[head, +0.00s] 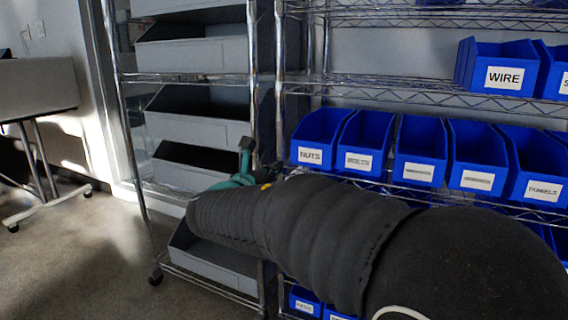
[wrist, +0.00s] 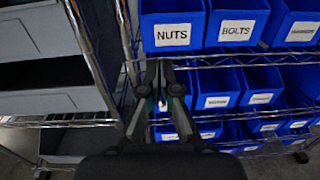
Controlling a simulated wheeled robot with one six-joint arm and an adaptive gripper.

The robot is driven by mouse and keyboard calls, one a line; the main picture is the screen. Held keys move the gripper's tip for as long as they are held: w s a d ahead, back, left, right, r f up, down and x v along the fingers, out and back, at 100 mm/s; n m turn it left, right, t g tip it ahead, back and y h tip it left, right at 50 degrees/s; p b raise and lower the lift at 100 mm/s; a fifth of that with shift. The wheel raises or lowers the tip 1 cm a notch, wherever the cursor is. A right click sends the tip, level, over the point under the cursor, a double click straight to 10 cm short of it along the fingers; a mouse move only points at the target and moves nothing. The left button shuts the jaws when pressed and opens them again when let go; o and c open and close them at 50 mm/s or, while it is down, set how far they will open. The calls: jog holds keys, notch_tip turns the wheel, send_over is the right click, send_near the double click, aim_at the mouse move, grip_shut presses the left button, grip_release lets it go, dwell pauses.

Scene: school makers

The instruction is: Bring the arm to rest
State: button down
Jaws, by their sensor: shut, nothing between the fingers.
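My gripper (wrist: 159,72) shows in the wrist view, its two dark fingers drawn together at the tips with nothing between them. It points toward the wire shelving, just below the blue NUTS bin (wrist: 172,28). In the head view my black-sleeved arm stretches from the lower right toward the middle, across the front of the shelves.
Blue bins, such as the BOLTS bin (head: 363,141) and the WIRE bin (head: 503,70), line the right rack. Grey bins (head: 199,113) fill the left rack, close to my arm. A wheeled table (head: 36,88) stands at far left. The floor (head: 80,262) at lower left is clear.

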jog(key=s+d+f+m+g+y+p, duration=0.1)
jog(key=s+d+f+m+g, duration=0.3)
jog(key=s+d+f+m, duration=0.25)
jog(key=s+d+f+m+g, duration=0.3)
jog(key=s+f+m+g, duration=0.2)
jog(key=f+m, duration=0.3)
jog(key=s+d+f+m+g+y+p, duration=0.1)
jog(key=s+d+m+g+y+p, duration=0.45)
jog(key=s+m, duration=0.75)
jog(key=s+d+r+m+t+p, duration=0.1)
jog(key=s+d+r+m+t, duration=0.2)
jog(key=s+d+r, duration=0.3)
jog(key=shift+s+d+m, duration=0.45)
jog(key=shift+s+d, duration=0.7)
jog(key=shift+d, duration=0.05)
jog(key=shift+r+t, duration=0.1)
jog(key=shift+t, duration=0.15)
